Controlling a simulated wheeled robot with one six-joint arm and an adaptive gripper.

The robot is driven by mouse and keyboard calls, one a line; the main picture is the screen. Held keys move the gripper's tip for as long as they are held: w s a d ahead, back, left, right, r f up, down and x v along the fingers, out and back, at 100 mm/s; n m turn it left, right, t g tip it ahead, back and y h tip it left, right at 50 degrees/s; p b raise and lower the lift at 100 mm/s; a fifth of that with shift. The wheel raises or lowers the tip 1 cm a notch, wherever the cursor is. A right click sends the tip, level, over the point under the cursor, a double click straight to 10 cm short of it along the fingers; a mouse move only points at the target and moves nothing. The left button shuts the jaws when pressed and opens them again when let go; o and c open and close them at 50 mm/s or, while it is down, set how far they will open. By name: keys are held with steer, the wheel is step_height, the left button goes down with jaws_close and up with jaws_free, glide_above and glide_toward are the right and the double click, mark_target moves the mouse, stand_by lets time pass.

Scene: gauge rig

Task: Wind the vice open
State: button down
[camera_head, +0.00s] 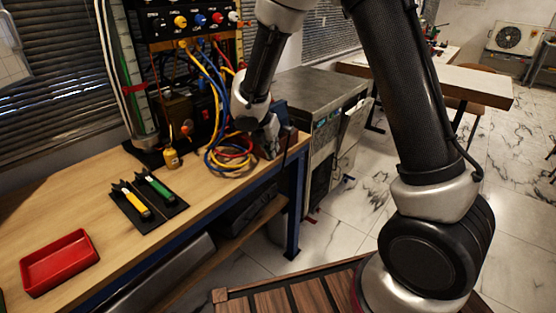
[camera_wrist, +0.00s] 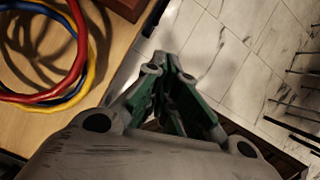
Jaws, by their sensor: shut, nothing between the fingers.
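My gripper (camera_head: 270,143) is at the right end of the workbench, pointing down beside the coiled cables. In the wrist view its green-sided fingers (camera_wrist: 163,68) are together with nothing between them. A blue-grey body (camera_head: 279,104), perhaps the vice, shows partly behind my wrist at the bench's right corner. A reddish-brown block (camera_wrist: 125,7) at the top of the wrist view may be part of it. A thin dark bar (camera_wrist: 155,18) beside that block may be its handle. The fingertips appear apart from the bar. The vice's jaws are hidden, so their opening cannot be told.
Red, blue and yellow cables (camera_head: 228,158) hang from a socket panel (camera_head: 190,20) and coil left of my gripper. A grey metal cabinet (camera_head: 318,90) stands behind.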

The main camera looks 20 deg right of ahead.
mark_target(284, 161)
steer(key=shift+m+t, duration=0.6)
steer(key=x, duration=0.6)
steer(key=a+x, duration=0.1)
steer(key=x, duration=0.2)
steer(key=shift+w+d+f, duration=0.1)
steer(key=shift+w+f, duration=0.2)
steer(key=shift+f, duration=0.15)
steer(key=shift+w+d+f, duration=0.25)
steer(key=shift+w+d, duration=0.3)
steer(key=shift+w, duration=0.05)
steer(key=shift+w+d+f, duration=0.3)
steer(key=shift+w+d, duration=0.2)
steer(key=shift+w, duration=0.1)
steer(key=shift+w+d+f, duration=0.1)
steer(key=shift+w+d, duration=0.2)
steer(key=shift+w, duration=0.05)
steer(key=shift+w+d+f, duration=0.4)
steer(key=shift+d, duration=0.2)
steer(key=shift+w+d+f, duration=0.4)
steer(key=shift+d+f, duration=0.05)
steer(key=shift+d, duration=0.1)
